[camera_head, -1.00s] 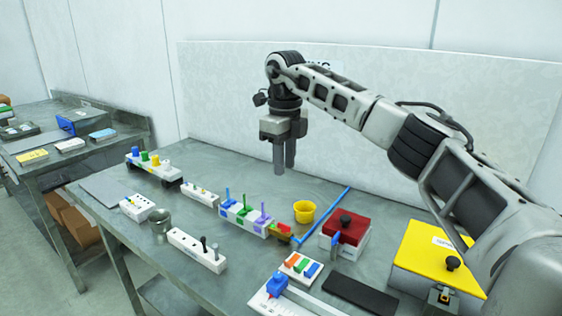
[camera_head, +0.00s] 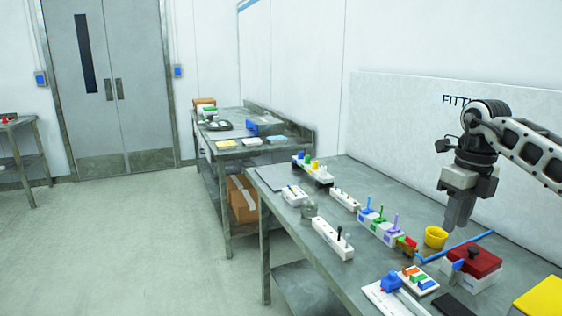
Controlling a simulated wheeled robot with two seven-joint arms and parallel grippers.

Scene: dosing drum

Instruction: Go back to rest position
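My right gripper (camera_head: 456,224) hangs fingers-down from the arm at the right of the head view. It is above the fitting table (camera_head: 290,218), near the yellow cup (camera_head: 436,238), and no object shows in it. Its fingers overlap from this side, so I cannot tell how far apart they are. My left gripper is out of view.
A second table (camera_head: 245,148) stands behind. The floor at left is clear.

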